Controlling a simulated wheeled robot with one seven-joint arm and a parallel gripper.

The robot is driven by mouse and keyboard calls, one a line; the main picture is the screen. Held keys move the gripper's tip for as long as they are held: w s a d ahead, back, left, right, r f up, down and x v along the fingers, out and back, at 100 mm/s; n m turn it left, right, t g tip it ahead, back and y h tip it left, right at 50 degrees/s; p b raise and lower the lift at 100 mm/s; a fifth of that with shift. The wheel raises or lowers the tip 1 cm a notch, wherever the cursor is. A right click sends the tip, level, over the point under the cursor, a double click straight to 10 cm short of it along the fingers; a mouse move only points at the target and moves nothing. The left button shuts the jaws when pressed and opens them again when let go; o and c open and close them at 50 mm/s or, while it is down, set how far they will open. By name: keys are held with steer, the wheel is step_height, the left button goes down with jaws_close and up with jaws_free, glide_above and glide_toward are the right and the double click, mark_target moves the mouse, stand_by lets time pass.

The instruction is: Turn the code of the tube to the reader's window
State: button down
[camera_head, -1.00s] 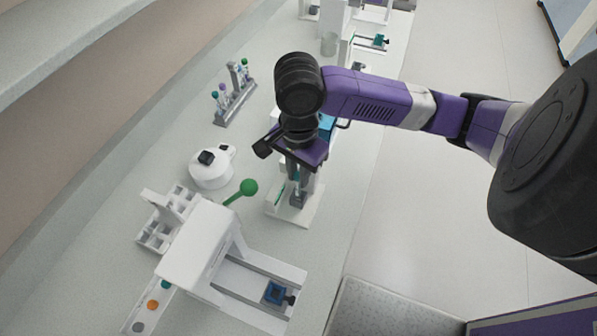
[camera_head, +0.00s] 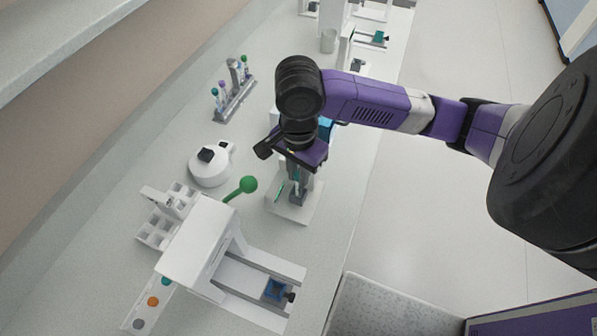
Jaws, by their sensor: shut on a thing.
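My gripper (camera_head: 298,190) points down over a small white stand (camera_head: 306,215) near the middle of the bench. It is shut on the tube, which the fingers and wrist almost wholly hide. A thin green strip shows on the stand, just left of the fingers. I cannot see the tube's code or tell which way it faces. I cannot make out a reader's window on the stand from here.
A round white device (camera_head: 210,168), a rack of capped tubes (camera_head: 234,103) and a white compartment tray (camera_head: 152,232) lie further left. A white machine with a railed slide (camera_head: 200,245) is in front.

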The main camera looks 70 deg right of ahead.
steer(key=shift+f, duration=0.6)
steer(key=c, duration=1.3)
jaws_free()
steer(key=shift+o, duration=0.2)
steer(key=shift+r, duration=0.1)
step_height(320, 180, up, 8)
steer(key=shift+f, duration=0.15)
